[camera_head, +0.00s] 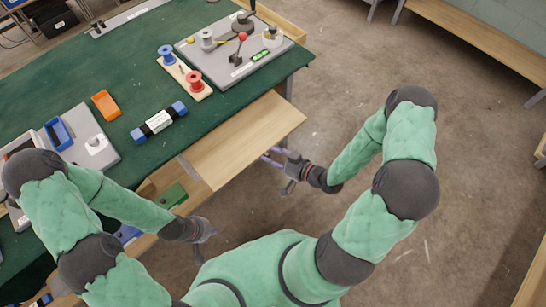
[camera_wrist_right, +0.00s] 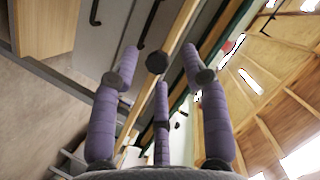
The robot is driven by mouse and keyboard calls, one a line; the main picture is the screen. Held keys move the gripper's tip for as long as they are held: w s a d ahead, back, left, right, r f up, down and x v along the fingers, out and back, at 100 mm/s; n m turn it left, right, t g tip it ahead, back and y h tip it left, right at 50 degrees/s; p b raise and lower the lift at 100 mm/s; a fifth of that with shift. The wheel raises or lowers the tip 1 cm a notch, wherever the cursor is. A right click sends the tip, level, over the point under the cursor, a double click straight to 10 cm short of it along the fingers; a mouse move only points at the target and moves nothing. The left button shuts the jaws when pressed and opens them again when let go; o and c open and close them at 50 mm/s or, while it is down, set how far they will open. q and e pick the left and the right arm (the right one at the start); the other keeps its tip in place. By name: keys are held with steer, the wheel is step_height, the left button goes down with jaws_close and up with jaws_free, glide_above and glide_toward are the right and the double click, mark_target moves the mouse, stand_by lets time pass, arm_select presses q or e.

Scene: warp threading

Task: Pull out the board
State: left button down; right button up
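The board (camera_head: 245,137) is a flat, light wooden panel that sticks out from under the front edge of the green-topped table. My right gripper (camera_head: 268,156) is at the board's front edge in the head view, partly below it. In the right wrist view its purple fingers (camera_wrist_right: 160,75) are spread apart, with nothing clearly held between them. Whether they touch the board is hidden. My left gripper (camera_head: 207,230) hangs in front of the table, left of the board and apart from it. Its fingers are too small to read.
The green tabletop (camera_head: 120,75) carries an orange tray (camera_head: 106,104), a block with blue ends (camera_head: 160,122), a spool stand (camera_head: 185,78) and a grey lever panel (camera_head: 235,55). A green piece (camera_head: 172,195) lies left of the board. The floor (camera_head: 300,225) ahead is clear.

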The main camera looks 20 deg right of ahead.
steer(key=v, duration=1.2)
steer(key=shift+f, duration=0.1)
stand_by(0.6)
steer(key=w+a+f+m+g+h, duration=0.1)
steer(key=w+a+f+g, duration=0.1)
steer(key=a+f, duration=0.15)
steer(key=w+a+f+g+h, duration=0.1)
steer(key=w+a+f+g, duration=0.1)
steer(key=f, duration=0.3)
steer(key=s+a+f+g+h, duration=0.1)
steer(key=s+a+f+g, duration=0.4)
steer(key=s+a+g, duration=0.2)
steer(key=a, duration=0.2)
steer(key=shift+s+a+f+m+g+h+p, duration=0.3)
steer(key=shift+s+a+f+m+h+p, duration=0.05)
steer(key=shift+a+f+m+h, duration=0.05)
